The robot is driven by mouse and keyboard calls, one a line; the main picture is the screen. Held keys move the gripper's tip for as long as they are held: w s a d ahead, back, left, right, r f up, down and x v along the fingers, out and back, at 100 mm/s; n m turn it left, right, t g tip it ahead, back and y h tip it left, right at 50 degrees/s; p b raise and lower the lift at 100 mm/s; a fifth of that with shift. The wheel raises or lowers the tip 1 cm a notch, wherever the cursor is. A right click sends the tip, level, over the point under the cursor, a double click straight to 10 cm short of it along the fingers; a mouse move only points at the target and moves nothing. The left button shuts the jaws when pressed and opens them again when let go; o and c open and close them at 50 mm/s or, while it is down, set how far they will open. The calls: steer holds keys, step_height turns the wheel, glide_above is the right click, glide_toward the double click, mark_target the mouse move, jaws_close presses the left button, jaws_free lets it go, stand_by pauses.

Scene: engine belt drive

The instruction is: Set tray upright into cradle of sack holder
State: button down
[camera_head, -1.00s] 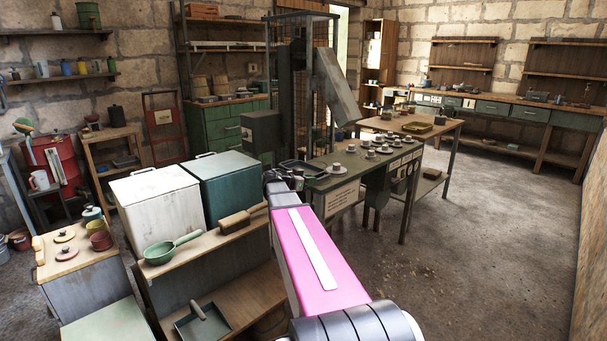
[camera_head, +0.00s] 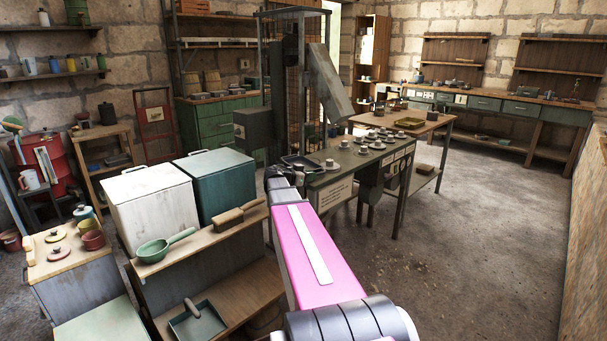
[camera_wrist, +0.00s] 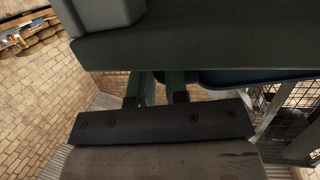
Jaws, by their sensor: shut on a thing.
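My gripper (camera_head: 277,180) is at the near end of the long green table in the head view, its fingertips mostly hidden by my arm. A dark, shallow tray (camera_head: 300,162) shows just beyond it, lying roughly flat. In the wrist view a grey block of my gripper (camera_wrist: 105,12) is at the top, against a dark green flat slab. A dark blue tray-like edge (camera_wrist: 250,76) shows below the slab at right. Where the fingers grip is hidden. A dark board with bolts (camera_wrist: 160,120) fills the lower middle. I cannot make out the sack holder's cradle for certain.
A tall machine with a slanted grey chute (camera_head: 328,82) stands behind the table. A white bin (camera_head: 155,208) and a teal bin (camera_head: 215,187) stand left of my arm. Open floor (camera_head: 480,220) lies to the right.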

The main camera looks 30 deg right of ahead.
steer(key=shift+r, duration=0.15)
steer(key=shift+r, duration=0.6)
steer(key=r, duration=0.2)
steer(key=a+r, duration=0.1)
steer(key=shift+s+r, duration=0.1)
steer(key=shift+s, duration=0.3)
steer(key=s+a+r, duration=0.5)
steer(key=a+r, duration=0.1)
steer(key=a, duration=0.3)
steer(key=w+a+f+n+t+y, duration=0.1)
steer(key=w+a+n+t+y, duration=0.2)
steer(key=w+a+n+t, duration=0.35)
steer(key=w+a+r+n+t+y, duration=0.3)
steer(key=w+a+r+n+y, duration=0.1)
steer(key=a, duration=0.4)
steer(key=w+a+r+n+t+y, duration=0.4)
steer(key=a+r+n+y, duration=0.2)
steer(key=a+r+y, duration=0.1)
steer(key=shift+a+r+y, duration=0.35)
steer(key=shift+a+y, duration=0.45)
